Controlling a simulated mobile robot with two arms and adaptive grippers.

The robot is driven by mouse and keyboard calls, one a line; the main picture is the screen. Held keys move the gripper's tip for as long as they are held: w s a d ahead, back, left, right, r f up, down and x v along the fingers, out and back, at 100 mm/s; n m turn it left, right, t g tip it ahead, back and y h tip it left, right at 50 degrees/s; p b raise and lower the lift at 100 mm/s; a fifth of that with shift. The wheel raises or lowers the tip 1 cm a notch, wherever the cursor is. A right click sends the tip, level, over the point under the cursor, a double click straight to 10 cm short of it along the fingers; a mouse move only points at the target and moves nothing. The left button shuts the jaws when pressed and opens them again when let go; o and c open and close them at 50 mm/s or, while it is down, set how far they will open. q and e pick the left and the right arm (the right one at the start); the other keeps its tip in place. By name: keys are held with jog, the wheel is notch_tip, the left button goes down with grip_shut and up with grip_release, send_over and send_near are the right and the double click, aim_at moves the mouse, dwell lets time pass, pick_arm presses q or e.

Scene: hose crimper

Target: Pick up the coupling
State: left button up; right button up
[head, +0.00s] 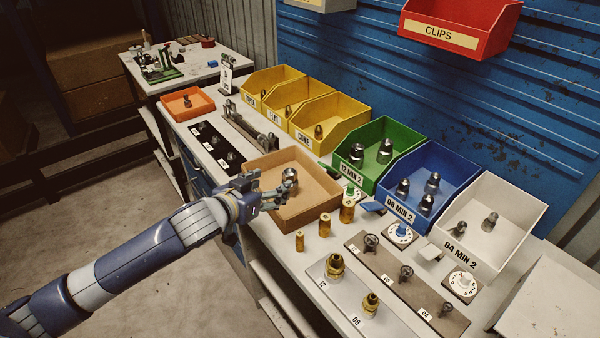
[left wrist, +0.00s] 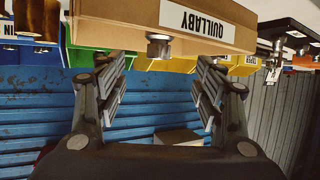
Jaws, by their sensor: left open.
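A short silver metal coupling (head: 290,180) stands in the tan open tray (head: 318,215) in the head view. My left gripper (head: 268,194) is over the near left part of that tray, its open fingers pointing toward the coupling. In the left wrist view, which is upside down, the coupling (left wrist: 158,47) shows past the tray wall labelled QUILLABY (left wrist: 130,10). It lies beyond and between the spread fingertips (left wrist: 163,75), apart from them. The gripper is empty. My right gripper is not in view.
Yellow bins (head: 335,112), a green bin (head: 375,128), a blue bin (head: 448,165) and a white bin (head: 515,195) line the back. Brass fittings (head: 347,211) stand right of the tray. An orange tray (head: 187,115) and a black strip (head: 205,140) are to the left.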

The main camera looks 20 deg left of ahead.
aim_at(286, 176)
pick_arm(q)
jog(key=x, duration=0.5)
jog(key=shift+w+d+r+p, duration=0.1)
jog(key=shift+w+r+p, duration=0.05)
jog(key=shift+r+p, duration=0.2)
jog(key=shift+w+f, duration=0.2)
jog(key=shift+w, duration=0.05)
jog(key=shift+w+d+f, duration=0.1)
jog(key=shift+w, duration=0.05)
jog(key=p+x, duration=0.1)
jog(key=x, duration=0.3)
jog(key=shift+w+d+f, duration=0.1)
jog(key=shift+w+f, duration=0.05)
jog(key=shift+f, duration=0.05)
jog(key=shift+w+f, duration=0.1)
jog(key=shift+w, duration=0.15)
jog(key=shift+c, duration=1.2)
jog(key=c, duration=1.1)
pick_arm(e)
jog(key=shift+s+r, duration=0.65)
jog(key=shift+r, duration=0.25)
pick_arm(q)
jog(key=shift+c, duration=0.2)
